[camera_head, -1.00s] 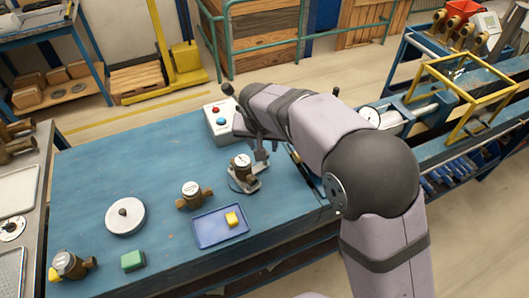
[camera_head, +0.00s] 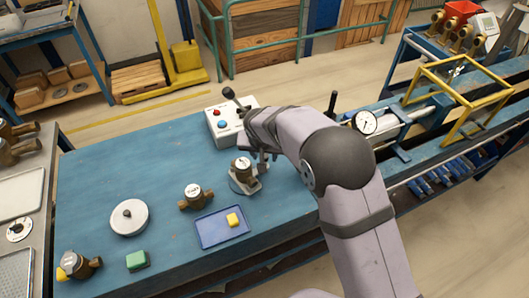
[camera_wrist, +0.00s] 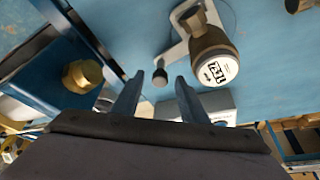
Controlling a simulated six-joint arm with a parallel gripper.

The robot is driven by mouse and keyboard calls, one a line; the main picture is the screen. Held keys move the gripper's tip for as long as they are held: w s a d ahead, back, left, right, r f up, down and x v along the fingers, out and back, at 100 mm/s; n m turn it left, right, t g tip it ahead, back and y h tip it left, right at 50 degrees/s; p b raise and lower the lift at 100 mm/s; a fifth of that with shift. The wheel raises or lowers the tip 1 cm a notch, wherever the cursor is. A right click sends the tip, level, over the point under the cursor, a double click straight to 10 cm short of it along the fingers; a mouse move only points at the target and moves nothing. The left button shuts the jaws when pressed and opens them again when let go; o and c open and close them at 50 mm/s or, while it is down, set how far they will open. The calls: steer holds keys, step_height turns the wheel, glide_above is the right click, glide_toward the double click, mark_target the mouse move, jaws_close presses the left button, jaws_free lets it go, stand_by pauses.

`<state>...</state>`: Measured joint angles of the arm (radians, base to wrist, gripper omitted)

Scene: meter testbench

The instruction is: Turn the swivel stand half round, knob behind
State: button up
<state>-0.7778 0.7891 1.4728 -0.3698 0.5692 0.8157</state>
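In the head view my gripper (camera_head: 263,161) is beside the meter, partly hidden by my arm.
A control box (camera_head: 229,119) with red and blue buttons stands behind the stand. Another meter (camera_head: 195,195), a blue tray (camera_head: 207,234) with a yellow block and a round grey disc (camera_head: 129,218) lie to the left. A test bench with a gauge (camera_head: 366,122) is at right.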

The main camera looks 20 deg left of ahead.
jaws_close()
steer(key=shift+w+a, duration=0.1)
steer(key=shift+a, duration=0.05)
stand_by(0.4)
steer(key=shift+w+a+n+y+p, duration=0.25)
steer(key=shift+a+n+y, duration=0.1)
steer(key=shift+n, duration=0.35)
steer(key=shift+w+a+n+y+p, duration=0.25)
steer(key=shift+a+n, duration=0.1)
steer(key=shift+n, duration=0.35)
steer(key=shift+w+a+n+g+y+b, duration=0.1)
steer(key=shift+a+n+g+y+b, duration=0.15)
steer(key=shift+a+n, duration=0.45)
steer(key=shift+w+a+n+g+y+b, duration=0.15)
steer(key=shift+a+n+g+y, duration=0.2)
steer(key=shift+n, duration=0.65)
steer(key=shift+s+a+n+g+y+b, duration=0.1)
steer(key=shift+a+n+g+y+b, duration=0.2)
steer(key=shift+a+n+b, duration=0.75)
steer(key=shift+s+a+n+g+y+b, duration=0.1)
steer(key=shift+a+n+g+b, duration=0.4)
steer(key=shift+n, duration=0.85)
steer(key=shift+s+a+n+g+b, duration=0.35)
steer(key=shift+a+n, duration=0.25)
steer(key=shift+n, duration=0.4)
steer(key=shift+s+a+n+g+b, duration=0.3)
steer(key=shift+a+n, duration=0.3)
steer(key=shift+n, duration=0.4)
steer(key=shift+s+a, duration=0.1)
steer(key=shift+a, duration=0.05)
